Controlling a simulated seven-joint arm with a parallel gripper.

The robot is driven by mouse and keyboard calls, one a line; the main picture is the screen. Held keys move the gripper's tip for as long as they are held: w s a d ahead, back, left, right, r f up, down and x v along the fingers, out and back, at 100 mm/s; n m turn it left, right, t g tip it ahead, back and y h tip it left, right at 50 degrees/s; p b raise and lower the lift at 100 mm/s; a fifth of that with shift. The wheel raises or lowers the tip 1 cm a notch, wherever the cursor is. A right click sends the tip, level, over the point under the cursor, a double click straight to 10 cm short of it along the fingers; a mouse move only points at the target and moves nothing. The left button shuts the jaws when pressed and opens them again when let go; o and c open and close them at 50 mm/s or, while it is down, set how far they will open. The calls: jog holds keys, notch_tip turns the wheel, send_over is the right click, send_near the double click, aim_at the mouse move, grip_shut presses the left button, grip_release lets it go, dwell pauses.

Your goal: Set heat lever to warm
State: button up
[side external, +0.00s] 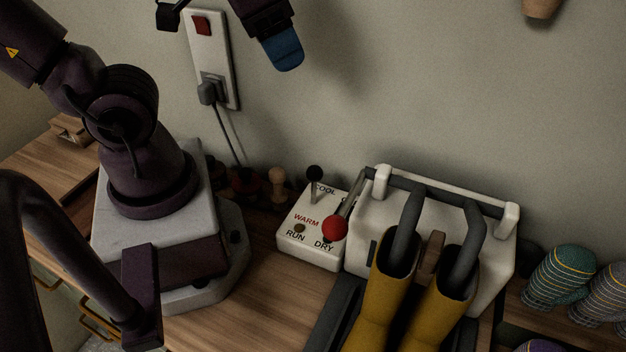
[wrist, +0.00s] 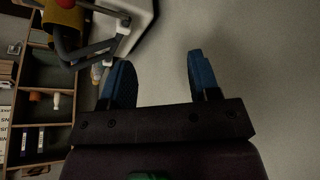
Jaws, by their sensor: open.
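A white control box (side external: 306,240) sits on the bench, marked COOL, WARM, RUN and DRY. A thin lever with a black knob (side external: 314,172) stands near the COOL mark, with WARM printed in front of it. A second lever with a red ball (side external: 335,228) leans forward over the DRY mark. My gripper (side external: 283,52) is high above the bench by the wall, well apart from the box; one blue fingertip shows clearly. In the wrist view my gripper (wrist: 162,80) is open and empty, and the black knob cannot be made out there.
A white boot dryer (side external: 490,255) with grey tubes stands right of the box, holding yellow boots (side external: 378,310). A wall socket (side external: 212,75) with a plug and cable is behind. Striped rolled items (side external: 560,275) lie at right. The air above the box is clear.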

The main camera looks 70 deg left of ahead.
jog(key=r+t, duration=0.1)
jog(key=n+g, duration=0.7)
jog(key=n, duration=0.2)
send_near(314, 174)
jog(key=shift+s+y, duration=0.3)
jog(key=f+n, duration=0.1)
jog(key=f, duration=0.3)
jog(key=f+n, duration=0.1)
jog(key=f, duration=0.3)
jog(key=f+n, duration=0.1)
jog(key=f, duration=0.3)
jog(key=shift+s+a+f+n, duration=0.2)
jog(key=shift+a+f+n, duration=0.1)
jog(key=shift+a+f, duration=0.1)
grip_shut()
